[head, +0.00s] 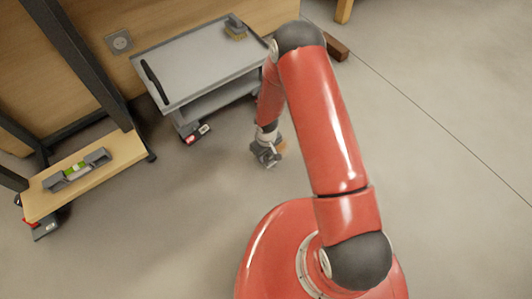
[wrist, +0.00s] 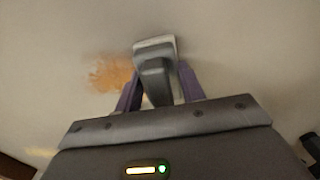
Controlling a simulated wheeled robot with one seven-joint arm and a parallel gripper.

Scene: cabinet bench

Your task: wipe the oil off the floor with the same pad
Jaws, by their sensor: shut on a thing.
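My gripper (wrist: 158,88) has two purple fingers shut on the grey handle of a pad (wrist: 154,46) with a pale rim. An orange-brown oil patch (wrist: 110,73) lies on the pale floor just left of the pad in the wrist view. I cannot tell whether the pad touches the floor. The pad's underside is hidden.
A grey trolley (head: 200,66) stands by the wooden panel, with a brush (head: 236,28) on its top. A low wooden shelf (head: 58,200) at left carries a grey and green item (head: 76,170). A dark beam end (head: 336,47) lies behind my arm. Floor at right is clear.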

